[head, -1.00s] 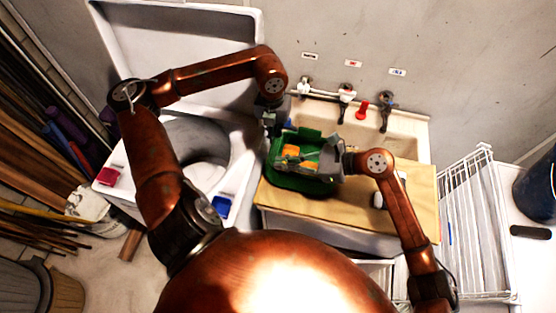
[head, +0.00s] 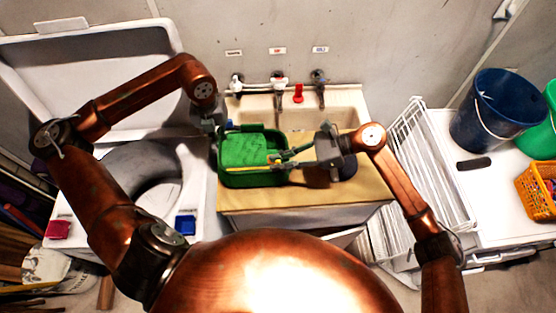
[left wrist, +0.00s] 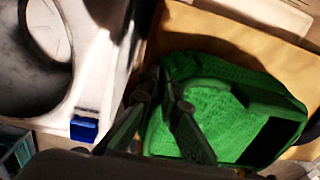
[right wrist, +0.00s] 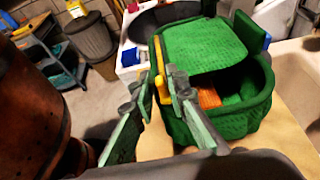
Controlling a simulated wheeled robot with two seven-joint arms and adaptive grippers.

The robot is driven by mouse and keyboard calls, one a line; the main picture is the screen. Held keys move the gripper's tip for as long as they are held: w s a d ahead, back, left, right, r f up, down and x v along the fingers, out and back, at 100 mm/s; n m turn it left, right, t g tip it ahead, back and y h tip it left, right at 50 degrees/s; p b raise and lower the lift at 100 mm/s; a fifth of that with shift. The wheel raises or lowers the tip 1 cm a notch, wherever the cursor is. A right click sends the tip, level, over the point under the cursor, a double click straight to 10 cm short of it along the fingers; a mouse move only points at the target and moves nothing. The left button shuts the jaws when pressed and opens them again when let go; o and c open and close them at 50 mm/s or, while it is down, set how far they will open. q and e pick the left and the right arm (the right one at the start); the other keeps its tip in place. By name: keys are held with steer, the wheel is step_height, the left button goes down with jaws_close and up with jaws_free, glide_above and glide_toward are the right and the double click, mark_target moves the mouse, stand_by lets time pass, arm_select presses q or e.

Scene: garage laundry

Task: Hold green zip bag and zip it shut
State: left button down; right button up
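The green zip bag (head: 251,148) sits on the wooden board over the sink's front. In the head view its green lid lies over much of the top. In the right wrist view the lid (right wrist: 200,45) is still raised along the near side, and an orange item (right wrist: 209,98) shows inside. My right gripper (head: 274,159) is at the bag's right side. Its fingertips close around a yellow pull (right wrist: 161,72).
The wooden board (head: 300,196) has bare room in front of the bag. Taps (head: 278,85) stand behind the sink. A white wire rack (head: 425,165) is on the right, then a blue bucket (head: 497,110) and an orange basket (head: 540,190). An open white washer is on the left.

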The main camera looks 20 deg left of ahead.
steer(key=shift+o, duration=1.3)
arm_select(q)
steer(key=shift+d, duration=0.1)
arm_select(e)
steer(key=v, duration=1.2)
arm_select(q)
steer(key=c, duration=2.1)
jaws_free()
steer(key=r, duration=1.2)
steer(key=shift+a, duration=0.25)
